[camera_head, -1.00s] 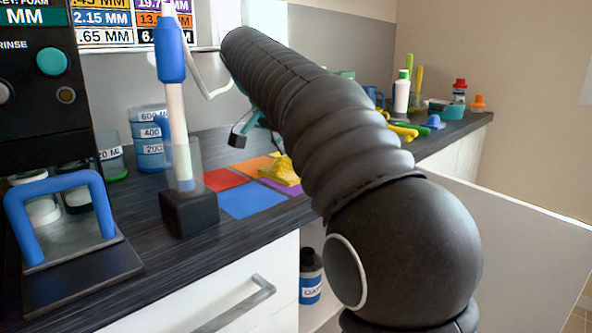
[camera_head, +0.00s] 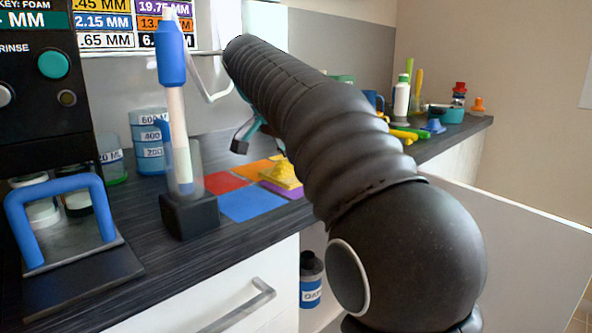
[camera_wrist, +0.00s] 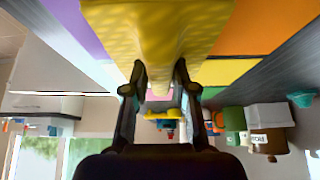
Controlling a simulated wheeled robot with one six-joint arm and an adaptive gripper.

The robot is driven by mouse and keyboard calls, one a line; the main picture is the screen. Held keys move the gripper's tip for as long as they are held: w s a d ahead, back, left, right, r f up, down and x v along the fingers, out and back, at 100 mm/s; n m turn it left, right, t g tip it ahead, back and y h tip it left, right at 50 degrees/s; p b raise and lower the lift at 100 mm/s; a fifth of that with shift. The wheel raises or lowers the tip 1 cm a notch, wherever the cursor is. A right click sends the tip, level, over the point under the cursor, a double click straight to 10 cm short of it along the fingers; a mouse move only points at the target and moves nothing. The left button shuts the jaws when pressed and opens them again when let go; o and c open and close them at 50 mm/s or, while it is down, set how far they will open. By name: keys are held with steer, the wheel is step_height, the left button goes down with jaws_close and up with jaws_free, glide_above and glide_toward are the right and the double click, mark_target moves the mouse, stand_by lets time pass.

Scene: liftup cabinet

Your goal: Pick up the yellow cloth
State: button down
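The yellow cloth (camera_head: 282,174) lies in a raised, crumpled heap on the coloured squares of the dark counter, partly hidden behind my arm. It fills the top middle of the wrist view (camera_wrist: 160,25) and narrows toward my gripper. My gripper (camera_wrist: 160,72) is open, with a clear gap between its two dark fingers. The narrow end of the cloth shows between or just beyond the fingertips; I cannot tell whether they touch it. In the head view my arm hides most of the gripper; only a black and teal part (camera_head: 245,138) shows above and left of the cloth.
A blue-and-white wand stands in a black holder (camera_head: 189,214) left of the squares. Blue beakers (camera_head: 149,150) and a black machine (camera_head: 45,90) are further left. A white bottle (camera_head: 401,97) and several coloured items stand at the right. The blue square (camera_head: 252,203) is bare.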

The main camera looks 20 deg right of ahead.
steer(key=shift+f, duration=0.15)
step_height(320, 180, up, 5)
steer(key=shift+d+f+p, duration=0.1)
steer(key=shift+d+p, duration=0.05)
steer(key=shift+p, duration=0.6)
steer(key=s+d+r, duration=0.6)
steer(key=d, duration=0.3)
steer(key=shift+s+d+r, duration=0.15)
steer(key=shift+d+r, duration=0.1)
steer(key=shift+d, duration=0.05)
